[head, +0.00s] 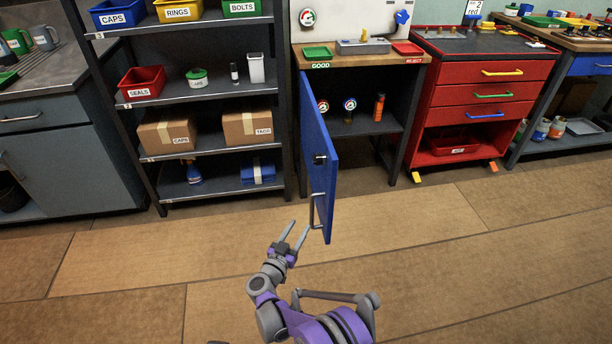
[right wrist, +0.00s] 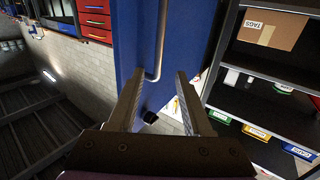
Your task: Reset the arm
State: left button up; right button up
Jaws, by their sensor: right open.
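My right arm reaches up from the bottom of the head view. Its gripper (head: 297,230) is open with nothing between the fingers. The fingertips are just left of the metal handle (head: 314,211) of a blue cabinet door (head: 318,140), which stands wide open. In the right wrist view the open gripper (right wrist: 160,80) points toward the door (right wrist: 134,40). The lower end of the handle (right wrist: 161,40) appears in line with the space between the fingers, seemingly beyond them. My left gripper is out of view.
The open cabinet (head: 365,150) holds gauges and an orange canister (head: 379,107). A shelf rack (head: 200,90) with bins and boxes stands left of the door. A red drawer cabinet (head: 480,95) stands to the right. The wooden floor (head: 420,250) in front is clear.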

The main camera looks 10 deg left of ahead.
jog(key=d+r+n+y, duration=0.3)
jog(key=r+y, duration=0.1)
jog(key=r, duration=0.5)
jog(key=d+r+n+y, duration=0.2)
jog(key=r+y, duration=0.3)
jog(key=r, duration=0.4)
jog(key=s+d+f+g+h, duration=0.1)
jog(key=s+d+f+g, duration=0.45)
jog(key=s, duration=0.85)
jog(key=s+d+m+g+h+p, duration=0.1)
jog(key=s+d+g, duration=0.2)
jog(key=s+d, duration=0.8)
jog(key=s+d+f+g+h, duration=0.1)
jog(key=s+d+f+g, duration=0.3)
jog(key=s, duration=1.2)
pick_arm(q)
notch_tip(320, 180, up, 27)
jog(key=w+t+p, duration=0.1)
jog(key=p, duration=2.1)
jog(key=shift+p, duration=0.4)
pick_arm(e)
notch_tip(320, 180, up, 27)
jog(key=w+d, duration=0.1)
jog(key=w, duration=0.1)
jog(key=shift+f+t, duration=0.2)
jog(key=shift+t, duration=0.25)
